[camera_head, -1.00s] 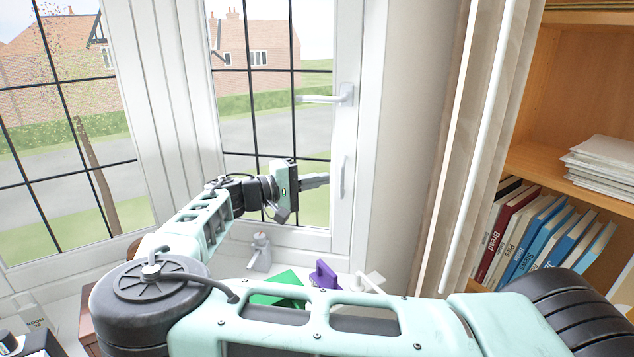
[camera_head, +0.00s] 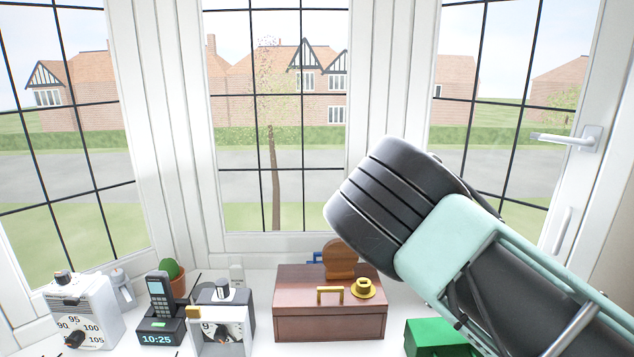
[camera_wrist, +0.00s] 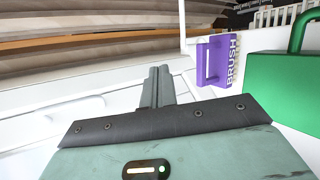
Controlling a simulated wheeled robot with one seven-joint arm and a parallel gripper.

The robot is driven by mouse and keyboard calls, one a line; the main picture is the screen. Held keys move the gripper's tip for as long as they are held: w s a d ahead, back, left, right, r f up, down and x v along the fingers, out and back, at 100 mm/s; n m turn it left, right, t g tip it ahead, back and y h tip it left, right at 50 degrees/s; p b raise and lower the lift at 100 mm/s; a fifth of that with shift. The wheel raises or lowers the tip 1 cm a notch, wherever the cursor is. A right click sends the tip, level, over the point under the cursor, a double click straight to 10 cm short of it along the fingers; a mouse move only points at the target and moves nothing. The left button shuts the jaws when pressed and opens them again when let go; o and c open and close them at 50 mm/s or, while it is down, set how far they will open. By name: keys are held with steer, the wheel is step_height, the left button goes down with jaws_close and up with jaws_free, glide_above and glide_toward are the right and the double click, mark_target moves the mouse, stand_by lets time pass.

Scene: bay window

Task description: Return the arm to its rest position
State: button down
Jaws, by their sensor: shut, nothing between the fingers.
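My gripper (camera_wrist: 159,86) shows in the wrist view with its two fingers pressed together and nothing between them. Beyond the fingertips are a white surface and a white ledge. The gripper is outside the head view. There my own arm, with a black joint and a pale green link, crosses the right side in front of the window.
On the white sill stand a wooden box (camera_head: 330,324), a green case (camera_head: 440,338), a white radio (camera_head: 85,312), a phone on its dock (camera_head: 160,296) and a cactus (camera_head: 170,270). A window handle (camera_head: 565,138) juts out at right.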

steer(key=s+a+f+n+y+b, duration=0.1)
steer(key=s+a+f+n+y, duration=0.1)
steer(key=s+a+y, duration=0.35)
steer(key=s+a+f+n+y+b, duration=0.1)
steer(key=s+a+f+y, duration=0.2)
steer(key=s+a, duration=0.45)
steer(key=s+a+r+n+t+y+b, duration=0.1)
steer(key=s+a+r+n+t, duration=0.1)
steer(key=s+a+r, duration=0.2)
steer(key=s+a+r+n+t+y+b, duration=0.1)
steer(key=s+a+r+n+t+y, duration=0.1)
steer(key=s+a, duration=0.6)
step_height(320, 180, up, 2)
steer(key=shift+s+a+r+n, duration=0.1)
steer(key=shift+s+a+n, duration=0.05)
steer(key=shift+s+n, duration=0.65)
